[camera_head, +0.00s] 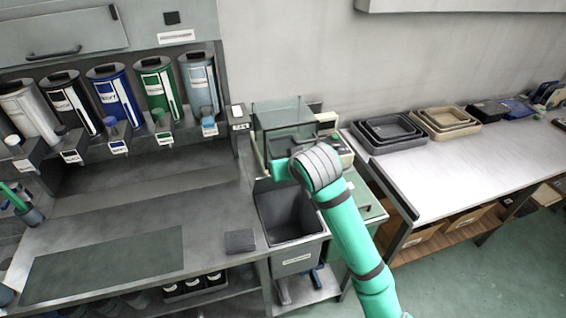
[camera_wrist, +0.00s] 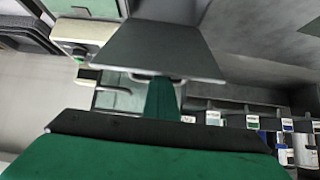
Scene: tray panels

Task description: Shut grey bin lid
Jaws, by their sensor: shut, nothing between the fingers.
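The grey bin (camera_head: 289,212) stands open at the right end of the workbench, with its dark inside showing. A dark grey panel (camera_wrist: 163,48), which looks like the raised grey lid, fills the upper middle of the wrist view and has a bar at its lower edge. In the head view a dark panel behind the bin, partly covered by my wrist, may be the same lid. My gripper (camera_wrist: 163,104) is shut and empty, close to the panel. I cannot tell whether they touch. In the head view its fingertips are hidden behind my wrist.
A green-lidded bin (camera_head: 371,210) stands right of the grey bin, partly behind my arm. A clear-sided box (camera_head: 280,114) stands behind. Labelled cylinders (camera_head: 116,96) line the left shelf. A table (camera_head: 432,172) with grey and tan trays is at right.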

